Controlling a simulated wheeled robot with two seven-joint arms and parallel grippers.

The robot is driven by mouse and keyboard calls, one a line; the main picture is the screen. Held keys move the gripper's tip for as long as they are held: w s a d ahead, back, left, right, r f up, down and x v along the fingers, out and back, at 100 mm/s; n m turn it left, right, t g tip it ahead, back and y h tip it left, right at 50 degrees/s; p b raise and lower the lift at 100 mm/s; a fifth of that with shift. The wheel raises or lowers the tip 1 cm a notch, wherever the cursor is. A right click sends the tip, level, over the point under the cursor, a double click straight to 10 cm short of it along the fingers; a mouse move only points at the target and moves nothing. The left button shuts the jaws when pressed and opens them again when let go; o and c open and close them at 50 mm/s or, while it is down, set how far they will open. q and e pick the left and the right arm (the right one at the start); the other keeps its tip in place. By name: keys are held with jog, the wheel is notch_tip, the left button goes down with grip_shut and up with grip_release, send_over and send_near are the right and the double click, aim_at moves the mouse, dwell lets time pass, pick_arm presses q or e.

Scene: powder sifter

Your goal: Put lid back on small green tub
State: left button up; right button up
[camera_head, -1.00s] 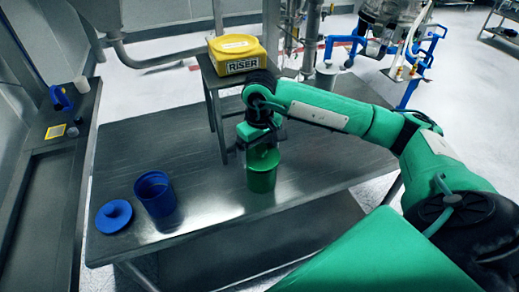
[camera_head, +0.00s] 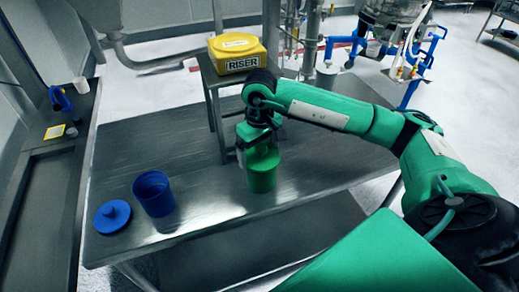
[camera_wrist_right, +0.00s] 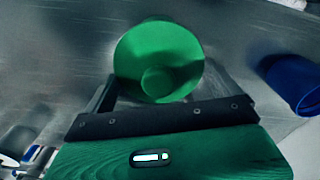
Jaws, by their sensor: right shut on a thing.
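The small green tub (camera_head: 262,180) stands upright on the metal table. Its green lid (camera_head: 264,158) is at the top of the tub, under my right gripper (camera_head: 254,146). In the right wrist view the lid (camera_wrist_right: 158,45) is a round green disc with a small round knob (camera_wrist_right: 158,82) near the gripper. My right gripper is shut on the lid; the fingertips are mostly hidden. I cannot tell whether the lid is fully seated on the rim. My left gripper is out of view.
An open blue tub (camera_head: 154,196) and its blue lid (camera_head: 112,216) are on the table to the left. A yellow riser tub (camera_head: 238,55) sits on a small metal stand behind. The table (camera_head: 200,235) is clear around the green tub. A side counter (camera_head: 50,190) runs along the left.

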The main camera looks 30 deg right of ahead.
jog(key=shift+b, duration=0.45)
dwell(0.5)
jog(key=o, duration=0.6)
jog(key=shift+o, duration=0.2)
jog(key=shift+r, duration=0.1)
jog(key=shift+r+p, duration=1.15)
jog(key=shift+r, duration=2.25)
grip_shut()
